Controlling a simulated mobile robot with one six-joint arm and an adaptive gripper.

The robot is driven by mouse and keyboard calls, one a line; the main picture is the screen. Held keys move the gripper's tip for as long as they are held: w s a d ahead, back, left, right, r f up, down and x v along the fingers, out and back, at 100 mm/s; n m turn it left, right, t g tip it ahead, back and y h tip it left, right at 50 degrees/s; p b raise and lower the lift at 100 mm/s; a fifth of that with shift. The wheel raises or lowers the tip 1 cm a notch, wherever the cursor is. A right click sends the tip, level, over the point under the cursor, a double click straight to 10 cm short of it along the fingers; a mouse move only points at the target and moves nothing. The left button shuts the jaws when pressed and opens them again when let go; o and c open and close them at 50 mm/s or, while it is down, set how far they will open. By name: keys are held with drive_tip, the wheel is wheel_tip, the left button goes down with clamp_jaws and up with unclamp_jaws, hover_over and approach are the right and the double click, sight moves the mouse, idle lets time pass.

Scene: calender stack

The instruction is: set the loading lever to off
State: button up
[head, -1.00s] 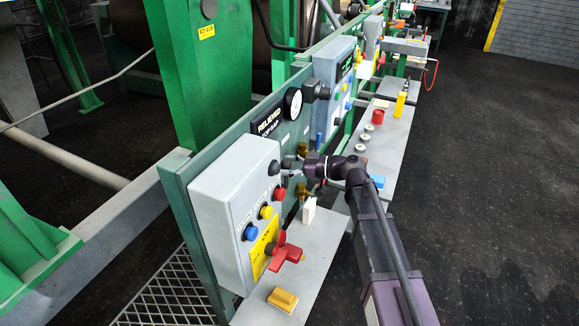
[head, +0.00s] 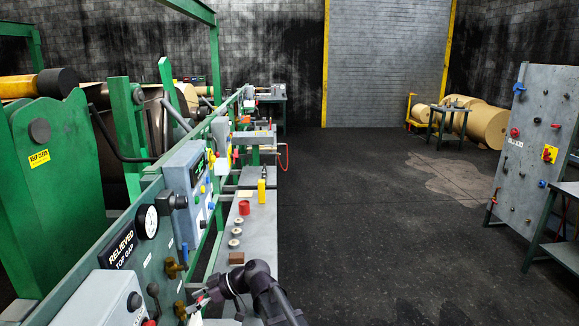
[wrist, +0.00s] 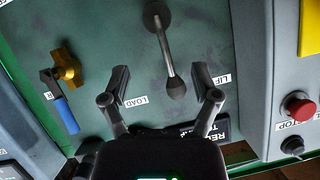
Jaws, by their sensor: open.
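The loading lever (wrist: 170,58) is a thin metal rod with a dark ball knob, on a green panel between labels reading LOAD and LIFT. In the wrist view its knob end lies between my gripper's two dark fingers (wrist: 164,86), nearer the right one, with gaps visible on both sides. My gripper is open. I cannot tell how deep the knob sits between the fingers.
A brass valve (wrist: 67,67) with a blue handle (wrist: 66,115) sits left of the lever in the wrist view. A grey box with a red button (wrist: 298,106) is at right. A shelf (head: 262,218) with small items runs along the panel. The dark floor (head: 370,240) is open.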

drive_tip(key=s+d+f+m+h, duration=0.2)
drive_tip(key=d+f+m+h, duration=0.1)
drive_tip(key=d, duration=1.1)
drive_tip(key=s+d+f+m+t+h, duration=0.1)
drive_tip(key=d+f+m+h, duration=0.3)
drive_tip(key=d+m, duration=0.4)
drive_tip(key=s+d+f+m+t+h, duration=0.1)
drive_tip(key=s+d+f+m+h, duration=0.2)
drive_tip(key=d, duration=1.7)
drive_tip(key=m+h, duration=0.2)
drive_tip(key=m, duration=0.1)
drive_tip(key=shift+s+d+f+h, duration=0.2)
drive_tip(key=shift+d+f+h, duration=0.2)
